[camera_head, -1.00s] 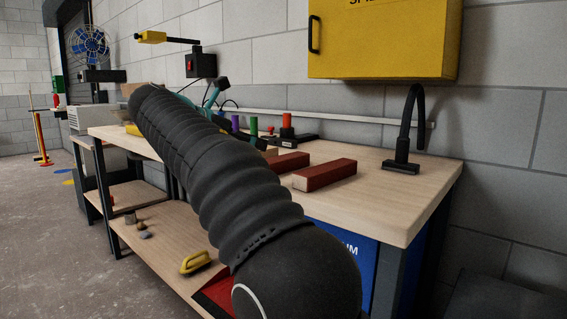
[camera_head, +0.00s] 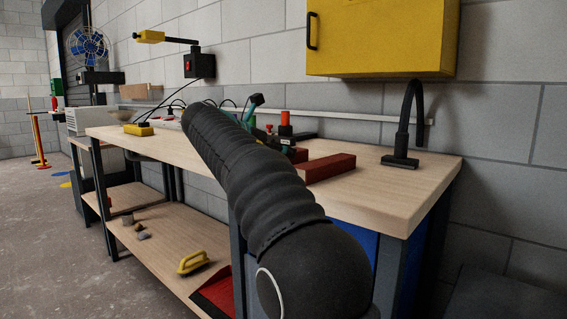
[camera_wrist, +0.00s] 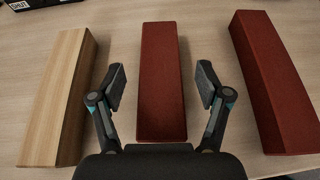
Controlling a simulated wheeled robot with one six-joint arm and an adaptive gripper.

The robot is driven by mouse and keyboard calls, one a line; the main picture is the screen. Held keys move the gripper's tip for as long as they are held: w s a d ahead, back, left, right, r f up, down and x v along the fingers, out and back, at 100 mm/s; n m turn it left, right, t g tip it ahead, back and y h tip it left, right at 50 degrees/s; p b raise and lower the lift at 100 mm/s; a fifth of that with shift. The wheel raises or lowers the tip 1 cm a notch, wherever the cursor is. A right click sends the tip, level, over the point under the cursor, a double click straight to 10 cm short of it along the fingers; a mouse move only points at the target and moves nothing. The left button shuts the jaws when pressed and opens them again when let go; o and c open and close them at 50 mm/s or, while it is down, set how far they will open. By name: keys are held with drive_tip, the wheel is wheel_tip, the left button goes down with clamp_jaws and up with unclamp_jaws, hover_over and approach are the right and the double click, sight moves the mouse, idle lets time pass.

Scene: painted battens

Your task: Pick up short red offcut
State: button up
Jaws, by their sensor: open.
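My gripper (camera_wrist: 161,85) is open in the wrist view, one finger on each side of a red batten piece (camera_wrist: 161,70). This piece looks like the shorter of the two red ones, and its near end reaches down to the gripper's palm edge. A gap shows between it and each finger, so nothing is held. A longer red batten (camera_wrist: 272,85) lies to the right, slightly angled. In the head view my arm hides most of the gripper and part of the red pieces; one red batten (camera_head: 328,168) shows right of the arm.
A bare wood batten (camera_wrist: 60,95) lies left of the gripper on the bench top (camera_wrist: 215,35). A black lamp-like stand (camera_head: 400,162) is at the bench's right. A yellow cabinet (camera_head: 380,40) hangs above. The bench front right is clear.

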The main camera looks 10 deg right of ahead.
drive_tip(key=x, duration=0.2)
drive_tip(key=shift+w+d+f, duration=0.15)
drive_tip(key=shift+d, duration=0.05)
drive_tip(key=shift+c, duration=0.2)
drive_tip(key=c, duration=1.2)
drive_tip(key=shift+c, duration=0.2)
